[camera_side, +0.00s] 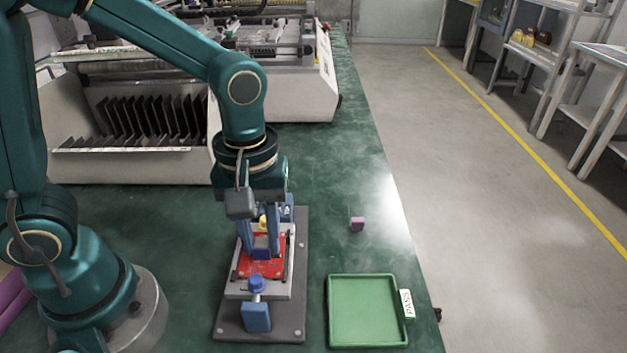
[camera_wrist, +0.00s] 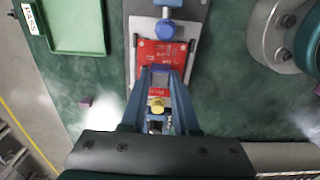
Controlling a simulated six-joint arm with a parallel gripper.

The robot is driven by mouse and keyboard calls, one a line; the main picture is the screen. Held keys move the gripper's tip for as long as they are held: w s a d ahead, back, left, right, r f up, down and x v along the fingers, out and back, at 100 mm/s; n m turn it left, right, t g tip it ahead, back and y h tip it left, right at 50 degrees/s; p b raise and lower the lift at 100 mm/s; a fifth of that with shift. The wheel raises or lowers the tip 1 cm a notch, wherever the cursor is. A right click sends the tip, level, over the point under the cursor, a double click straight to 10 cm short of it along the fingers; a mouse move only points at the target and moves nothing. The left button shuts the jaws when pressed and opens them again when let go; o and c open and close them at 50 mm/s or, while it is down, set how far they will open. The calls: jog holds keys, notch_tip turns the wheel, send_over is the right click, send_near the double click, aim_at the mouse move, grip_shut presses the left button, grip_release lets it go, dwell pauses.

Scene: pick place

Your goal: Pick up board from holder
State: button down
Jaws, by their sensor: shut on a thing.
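The red board (camera_side: 262,266) lies in the grey holder (camera_side: 258,325), which has a blue clamp knob (camera_side: 256,284) at its near end. My gripper (camera_side: 261,246) points straight down over the board, its blue fingers shut on the board or a part on it. In the wrist view the red board (camera_wrist: 163,52) shows between and beyond the fingers of my gripper (camera_wrist: 160,72). A yellow-topped part (camera_wrist: 156,106) is seen between the fingers. The exact contact at the fingertips is partly hidden. The board appears to sit flat in the holder.
A green tray (camera_side: 367,334) with a PASS label (camera_side: 407,304) stands right of the holder. A small purple block (camera_side: 357,224) lies behind the tray. A rack of dark boards (camera_side: 150,125) and machines stand at the back. The green table between holder and tray is clear.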

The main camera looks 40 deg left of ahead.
aim_at(261, 242)
jog(key=shift+r, duration=2.7)
